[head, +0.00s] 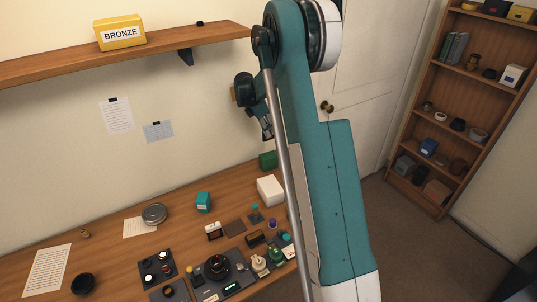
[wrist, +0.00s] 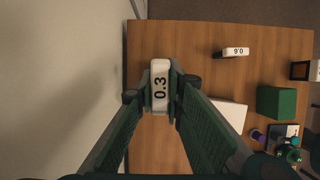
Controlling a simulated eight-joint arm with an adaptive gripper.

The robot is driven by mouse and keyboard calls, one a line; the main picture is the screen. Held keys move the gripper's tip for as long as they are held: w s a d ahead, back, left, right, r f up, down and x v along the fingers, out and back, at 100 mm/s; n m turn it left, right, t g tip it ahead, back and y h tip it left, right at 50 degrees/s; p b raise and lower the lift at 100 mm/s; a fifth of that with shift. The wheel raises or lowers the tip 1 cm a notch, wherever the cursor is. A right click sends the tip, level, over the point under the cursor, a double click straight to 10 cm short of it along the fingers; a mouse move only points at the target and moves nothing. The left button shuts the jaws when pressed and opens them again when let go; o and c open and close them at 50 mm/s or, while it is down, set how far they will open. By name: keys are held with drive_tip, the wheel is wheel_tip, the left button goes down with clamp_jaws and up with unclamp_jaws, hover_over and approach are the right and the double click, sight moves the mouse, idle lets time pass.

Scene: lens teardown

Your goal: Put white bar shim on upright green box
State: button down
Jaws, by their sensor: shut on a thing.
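My gripper (wrist: 160,98) is shut on a white bar shim (wrist: 160,75) marked 0.3, held between its fingertips above the table in the wrist view. A green box (wrist: 277,102) stands on the table to the right of the held shim, apart from it.
Another white bar (wrist: 235,52) with a number on it lies on the table. A white box (head: 270,190) sits near the green box. A wall shelf (head: 150,48) carries a yellow BRONZE box (head: 120,32).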

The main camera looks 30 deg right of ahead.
sight(263, 135)
drive_tip(key=shift+d+f, duration=0.1)
idle(0.3)
drive_tip(key=shift+f, duration=3.05)
drive_tip(key=shift+f, duration=1.85)
drive_tip(key=shift+f, duration=0.2)
drive_tip(key=c, duration=2.4)
unclamp_jaws()
drive_tip(key=shift+r, duration=0.2)
drive_tip(key=v, duration=1.2)
